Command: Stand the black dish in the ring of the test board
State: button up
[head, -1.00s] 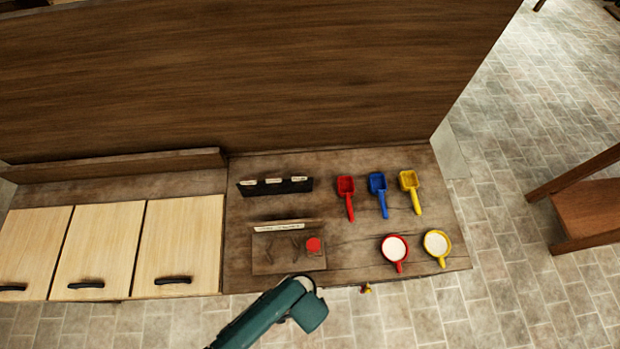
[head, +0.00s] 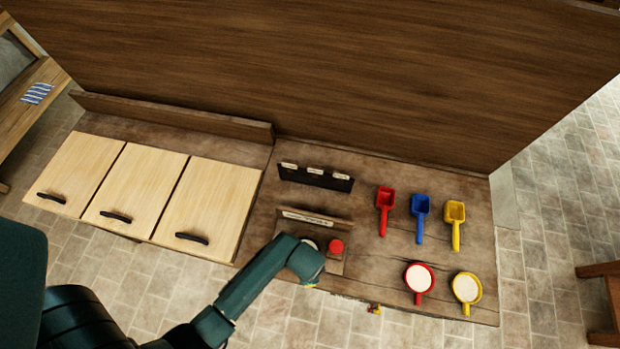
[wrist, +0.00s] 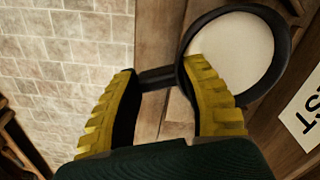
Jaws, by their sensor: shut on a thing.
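The black dish (wrist: 281,58) is round, with a black rim, a pale filling and a black handle (wrist: 155,78). In the wrist view my gripper (wrist: 163,80) has its yellow fingers on either side of the handle, shut on it. In the head view my gripper is over the test board (head: 336,268), and my arm covers the board's left part. A sliver of the dish shows there beside the arm. A white label (wrist: 303,115) lies close to the dish's right side in the wrist view. I cannot make out the ring or whether the dish touches the board.
A red round piece (head: 336,246) is on the board's right side. A labelled upright strip (head: 309,217) stands behind it. Red (head: 385,210), blue (head: 420,217) and yellow (head: 455,223) scoops and red (head: 419,279) and yellow (head: 466,289) dishes are to the right.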

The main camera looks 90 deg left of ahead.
jog(key=a, duration=0.1)
jog(key=a+b, duration=0.1)
jog(key=a, duration=0.2)
jog(key=shift+s+f+b, duration=0.35)
jog(key=shift+b, duration=0.05)
jog(key=shift+f+b, duration=0.35)
jog(key=shift+f, duration=0.35)
jog(key=o, duration=1.2)
notch_tip(320, 180, up, 12)
